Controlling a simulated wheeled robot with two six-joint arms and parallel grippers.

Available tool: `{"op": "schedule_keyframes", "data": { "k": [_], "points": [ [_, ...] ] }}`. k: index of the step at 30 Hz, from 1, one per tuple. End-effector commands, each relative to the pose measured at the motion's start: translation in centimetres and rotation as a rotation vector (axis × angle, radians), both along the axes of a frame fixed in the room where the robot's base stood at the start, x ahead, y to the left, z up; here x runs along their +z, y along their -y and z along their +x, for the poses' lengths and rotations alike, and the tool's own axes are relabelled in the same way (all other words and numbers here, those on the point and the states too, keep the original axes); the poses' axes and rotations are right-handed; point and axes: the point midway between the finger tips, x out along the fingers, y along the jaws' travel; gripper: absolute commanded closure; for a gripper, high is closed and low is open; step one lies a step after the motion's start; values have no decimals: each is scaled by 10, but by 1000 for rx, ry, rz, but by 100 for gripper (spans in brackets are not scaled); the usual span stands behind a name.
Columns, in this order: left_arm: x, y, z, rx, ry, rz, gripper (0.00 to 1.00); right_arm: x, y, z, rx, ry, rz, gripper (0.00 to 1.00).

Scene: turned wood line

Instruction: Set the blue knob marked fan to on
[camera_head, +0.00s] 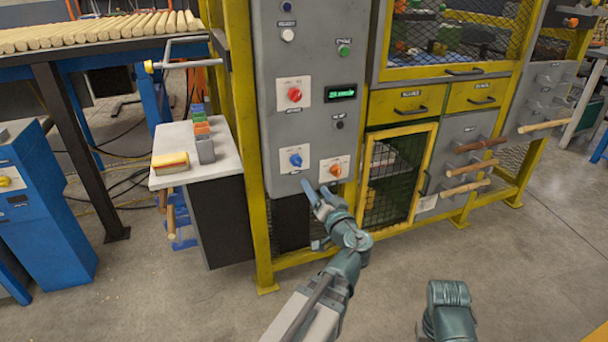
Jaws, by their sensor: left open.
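The blue knob (295,160) sits on a white plate low on the grey control panel (300,120). Its label is too small to read, and I cannot tell its setting. My left gripper (312,214) is open and empty, below and slightly right of the blue knob. Its upper finger points up toward the panel's lower edge and appears apart from the knob. Of my right arm, only a part shows at the bottom right; its gripper is out of view.
An orange knob (335,170) is right of the blue one, and a red knob (294,94) is above. A green display (340,92) is beside the red knob. A yellow post (246,150) borders the panel's left side. A mesh door (396,178) stands at right.

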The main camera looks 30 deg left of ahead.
Motion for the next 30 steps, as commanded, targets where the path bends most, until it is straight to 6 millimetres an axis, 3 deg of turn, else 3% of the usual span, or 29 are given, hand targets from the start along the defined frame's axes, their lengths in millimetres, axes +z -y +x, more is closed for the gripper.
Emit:
{"op": "schedule_keyframes", "data": {
  "k": [8,21,30],
  "points": [
    [1,-13,12,4,0,0,26,1,0,0,0,0,0,50],
    [1,-78,69,3,-1,-1,26,1,0,0,0,0,0,50],
    [0,-102,87,2,-1,-1,26,1,0,0,0,0,0,50]
  ]
}}
